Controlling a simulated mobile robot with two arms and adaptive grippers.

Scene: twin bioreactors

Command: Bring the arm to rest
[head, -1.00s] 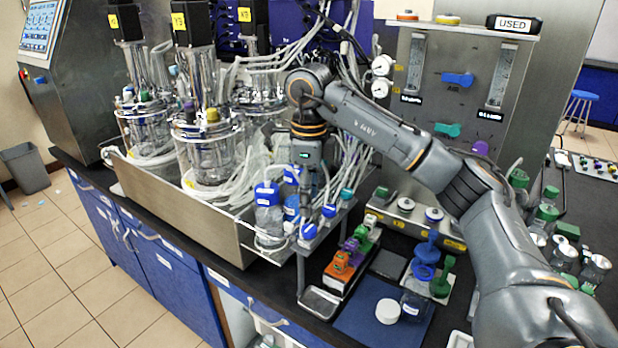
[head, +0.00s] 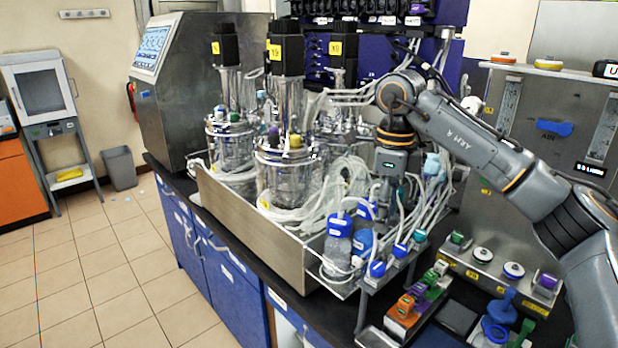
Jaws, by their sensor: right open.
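My right arm comes in from the right edge and bends down at the wrist. My right gripper (head: 392,200) points down among the tubing, above and behind the blue-capped bottles (head: 338,243) at the right end of the steel tray. Its fingers are dark and partly lost against the tubes. It looks open, and I see nothing held in it. Whether it touches any tubing I cannot tell. My left gripper is not in view.
Glass bioreactors (head: 285,175) with black motors stand in the steel tray (head: 245,222). A control cabinet (head: 200,85) is behind them at left.

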